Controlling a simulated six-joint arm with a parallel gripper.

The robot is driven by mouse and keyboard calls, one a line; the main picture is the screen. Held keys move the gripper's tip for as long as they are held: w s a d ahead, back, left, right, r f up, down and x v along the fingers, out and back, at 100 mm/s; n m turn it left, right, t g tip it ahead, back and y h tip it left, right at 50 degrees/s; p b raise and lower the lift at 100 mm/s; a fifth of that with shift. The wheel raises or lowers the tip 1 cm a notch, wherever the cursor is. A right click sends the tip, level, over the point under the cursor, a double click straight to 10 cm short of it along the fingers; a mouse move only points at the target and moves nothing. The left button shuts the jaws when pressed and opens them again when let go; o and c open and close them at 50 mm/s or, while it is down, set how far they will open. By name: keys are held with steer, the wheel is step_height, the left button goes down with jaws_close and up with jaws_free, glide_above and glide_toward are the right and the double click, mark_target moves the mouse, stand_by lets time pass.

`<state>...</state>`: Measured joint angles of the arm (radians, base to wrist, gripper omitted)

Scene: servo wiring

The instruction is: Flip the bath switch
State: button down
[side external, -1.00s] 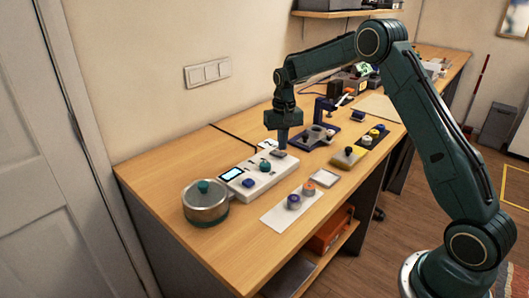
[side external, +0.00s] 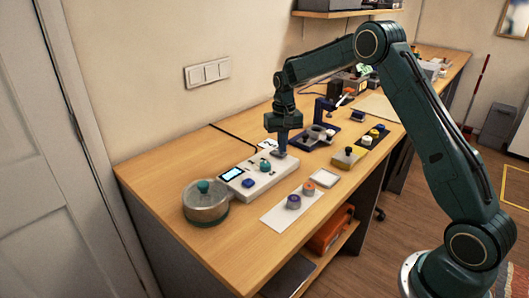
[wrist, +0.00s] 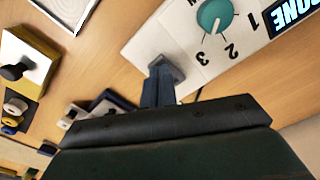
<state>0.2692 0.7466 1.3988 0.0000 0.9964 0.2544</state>
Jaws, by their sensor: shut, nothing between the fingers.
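The white control box (side external: 262,182) lies on the wooden bench. It carries a lit display (side external: 232,174), a blue button (side external: 248,183) and a teal knob (side external: 265,166). A grey rocker switch (wrist: 170,69) sits at the box's end, beyond the knob; I take it to be the bath switch. My gripper (side external: 280,153) is shut and points down at that end. In the wrist view the closed fingers (wrist: 158,85) are at the switch and partly cover it. Whether they touch it, and which way it is tipped, I cannot tell.
A metal pot with a teal-knobbed lid (side external: 205,204) stands left of the box. A white sheet with two round parts (side external: 292,208) lies in front. A yellow block with a black knob (side external: 347,158) and a blue stand (side external: 322,118) are to the right.

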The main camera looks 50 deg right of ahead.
steer(key=shift+f, duration=0.6)
stand_by(0.5)
steer(key=shift+r, duration=3.6)
